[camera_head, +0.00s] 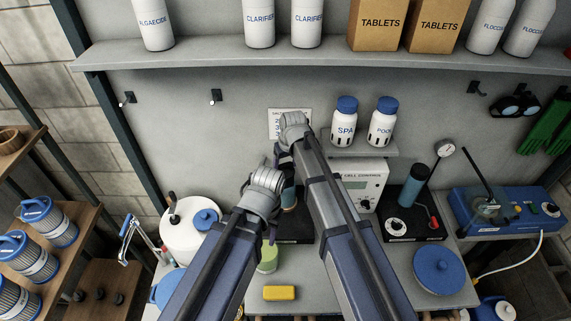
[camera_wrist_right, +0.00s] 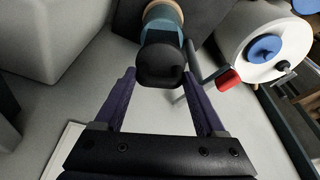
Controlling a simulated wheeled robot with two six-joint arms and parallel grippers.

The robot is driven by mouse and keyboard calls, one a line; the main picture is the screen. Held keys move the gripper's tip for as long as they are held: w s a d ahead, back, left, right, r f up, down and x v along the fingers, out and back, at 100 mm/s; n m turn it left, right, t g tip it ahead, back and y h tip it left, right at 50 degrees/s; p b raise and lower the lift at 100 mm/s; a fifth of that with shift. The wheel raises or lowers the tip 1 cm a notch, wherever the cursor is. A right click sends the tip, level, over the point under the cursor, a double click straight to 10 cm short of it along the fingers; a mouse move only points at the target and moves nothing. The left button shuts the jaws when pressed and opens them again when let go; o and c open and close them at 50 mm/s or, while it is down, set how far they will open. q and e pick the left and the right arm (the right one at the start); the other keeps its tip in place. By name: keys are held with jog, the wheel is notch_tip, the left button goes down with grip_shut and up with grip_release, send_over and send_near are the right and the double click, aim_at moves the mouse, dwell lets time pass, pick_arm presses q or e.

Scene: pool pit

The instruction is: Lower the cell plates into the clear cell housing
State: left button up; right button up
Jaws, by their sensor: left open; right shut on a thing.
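My right gripper (camera_wrist_right: 160,82) is shut on the black knob (camera_wrist_right: 160,65) of a teal cylindrical part with a tan ring (camera_wrist_right: 160,12), which I take to be the cell plates. In the head view the right gripper (camera_head: 284,158) is high above the bench, partly hidden by its own arm. The teal part shows only as a sliver between my arms, with its tan end (camera_head: 289,209) low, over a black base (camera_head: 292,232). My left gripper (camera_head: 270,232) is open and lower, its fingers mostly hidden. I cannot make out the clear cell housing.
A white drum (camera_head: 188,228) is left. A yellow block (camera_head: 280,293) and a green-topped jar (camera_head: 267,262) lie in front. SPA (camera_head: 345,125) and POOL (camera_head: 381,125) bottles stand behind.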

aim_at(286, 173)
jog(key=shift+f+b, duration=3)
jog(key=shift+f, duration=0.5)
jog(key=o, duration=1.4)
jog(key=shift+o, duration=0.2)
jog(key=p+v, duration=0.7)
jog(key=v, duration=0.1)
jog(key=shift+f, duration=0.1)
